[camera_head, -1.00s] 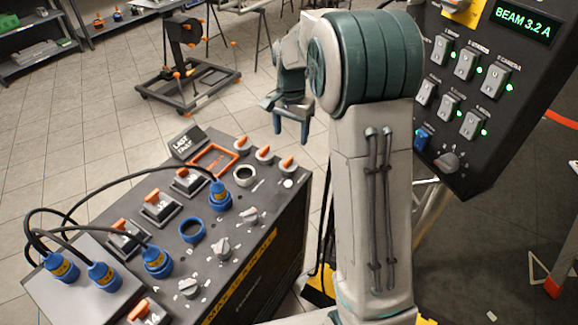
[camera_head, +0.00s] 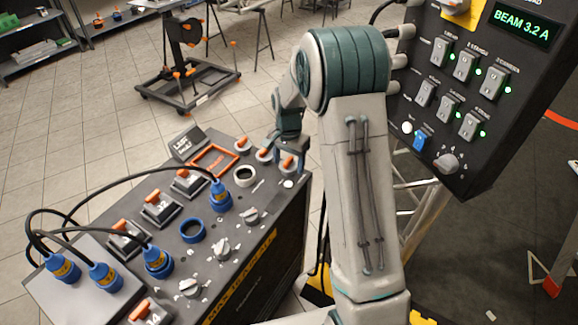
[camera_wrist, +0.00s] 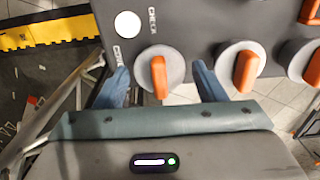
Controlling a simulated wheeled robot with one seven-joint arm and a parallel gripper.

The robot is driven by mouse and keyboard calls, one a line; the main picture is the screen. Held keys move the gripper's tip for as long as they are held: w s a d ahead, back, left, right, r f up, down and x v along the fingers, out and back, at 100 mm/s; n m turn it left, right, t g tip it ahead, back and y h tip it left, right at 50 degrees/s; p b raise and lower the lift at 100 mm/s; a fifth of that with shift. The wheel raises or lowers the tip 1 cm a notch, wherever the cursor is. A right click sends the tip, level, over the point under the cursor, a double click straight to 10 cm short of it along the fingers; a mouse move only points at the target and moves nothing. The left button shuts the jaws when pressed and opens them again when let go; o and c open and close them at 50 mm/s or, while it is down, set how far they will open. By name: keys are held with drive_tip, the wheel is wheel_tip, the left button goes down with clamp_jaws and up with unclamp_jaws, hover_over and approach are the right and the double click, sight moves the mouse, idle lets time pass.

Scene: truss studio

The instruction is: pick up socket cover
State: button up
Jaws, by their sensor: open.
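My gripper (camera_head: 287,147) is open and empty over the far right corner of the black console. In the wrist view its two blue fingers (camera_wrist: 162,80) stand either side of a grey round knob with an orange handle (camera_wrist: 158,75). The same orange-handled knob shows in the head view (camera_head: 288,163). I see no contact, and the height gap is unclear. No part is clearly marked as a socket cover.
Blue plugs with black cables (camera_head: 158,262) stand on the console (camera_head: 265,222). Two more orange-handled knobs sit close to my gripper. A white button (camera_wrist: 127,24) is beside the fingers. An upright switch panel (camera_head: 470,165) stands to the right.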

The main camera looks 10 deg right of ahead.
drive_tip(key=c, duration=0.8)
drive_tip(key=shift+r, duration=0.1)
